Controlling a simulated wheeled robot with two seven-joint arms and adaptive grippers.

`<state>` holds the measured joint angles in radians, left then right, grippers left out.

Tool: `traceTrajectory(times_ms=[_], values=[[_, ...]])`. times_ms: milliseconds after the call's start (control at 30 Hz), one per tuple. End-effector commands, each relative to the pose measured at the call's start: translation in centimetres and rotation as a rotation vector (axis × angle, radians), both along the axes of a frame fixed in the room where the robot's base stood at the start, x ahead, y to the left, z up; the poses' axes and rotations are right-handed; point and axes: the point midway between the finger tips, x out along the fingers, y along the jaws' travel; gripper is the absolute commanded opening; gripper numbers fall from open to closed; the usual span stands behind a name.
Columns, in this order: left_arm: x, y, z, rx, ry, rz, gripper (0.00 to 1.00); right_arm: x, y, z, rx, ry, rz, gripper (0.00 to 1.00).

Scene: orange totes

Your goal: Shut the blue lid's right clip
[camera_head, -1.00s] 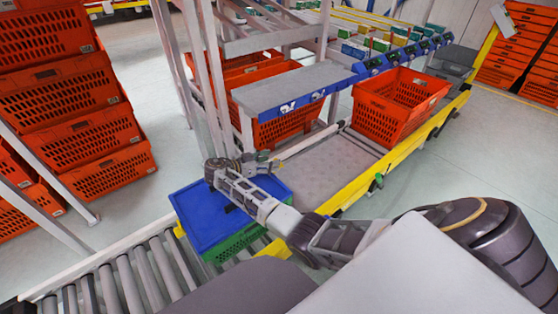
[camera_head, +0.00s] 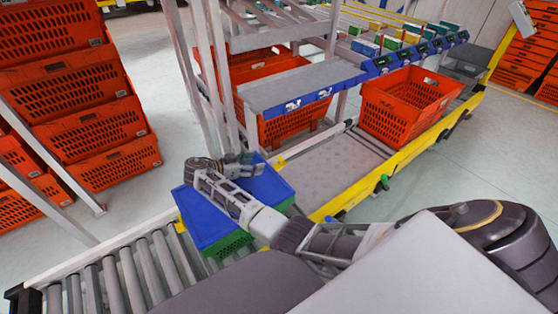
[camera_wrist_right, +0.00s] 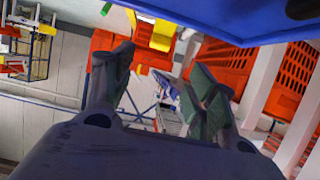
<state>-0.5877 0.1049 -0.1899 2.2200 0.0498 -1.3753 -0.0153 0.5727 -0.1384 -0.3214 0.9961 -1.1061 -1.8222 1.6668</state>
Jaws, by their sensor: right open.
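The blue lid (camera_head: 205,222) lies on a green crate (camera_head: 236,243) at the end of the roller conveyor. My right arm crosses over the lid, and my right gripper (camera_head: 252,164) is at its far edge in the head view. In the right wrist view the right gripper (camera_wrist_right: 163,85) is open with nothing between its fingers. The lid's underside or edge (camera_wrist_right: 255,18) fills the upper right of that view, above the right finger. I cannot make out the right clip in either view. My left gripper is not in view.
The roller conveyor (camera_head: 135,270) runs to the lower left. A yellow-edged platform with an orange tote (camera_head: 405,105) lies to the right. A grey shelf (camera_head: 300,88) stands behind the lid, and stacked orange totes (camera_head: 80,100) stand at the left.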

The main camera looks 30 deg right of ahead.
Motion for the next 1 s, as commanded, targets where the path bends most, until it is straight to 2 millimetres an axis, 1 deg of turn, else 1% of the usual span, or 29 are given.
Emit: traceTrajectory(times_ms=[267, 467, 667, 900, 1000], values=[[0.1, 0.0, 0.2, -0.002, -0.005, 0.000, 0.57, 0.1, -2.3, -1.0, -0.001, 0.002, -0.001, 0.57], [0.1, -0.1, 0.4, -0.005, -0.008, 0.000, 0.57, 0.3, -4.7, -2.0, -0.002, 0.002, -0.001, 0.57], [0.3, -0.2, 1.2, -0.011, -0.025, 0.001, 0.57, 0.5, -7.1, -3.1, -0.001, 0.002, -0.001, 0.57], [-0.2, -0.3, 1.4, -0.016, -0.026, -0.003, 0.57, 0.7, -10.0, -4.2, -0.001, 0.002, -0.001, 0.57], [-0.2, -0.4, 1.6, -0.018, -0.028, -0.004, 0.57, 0.8, -10.9, -4.6, -0.001, 0.001, 0.000, 0.57]])
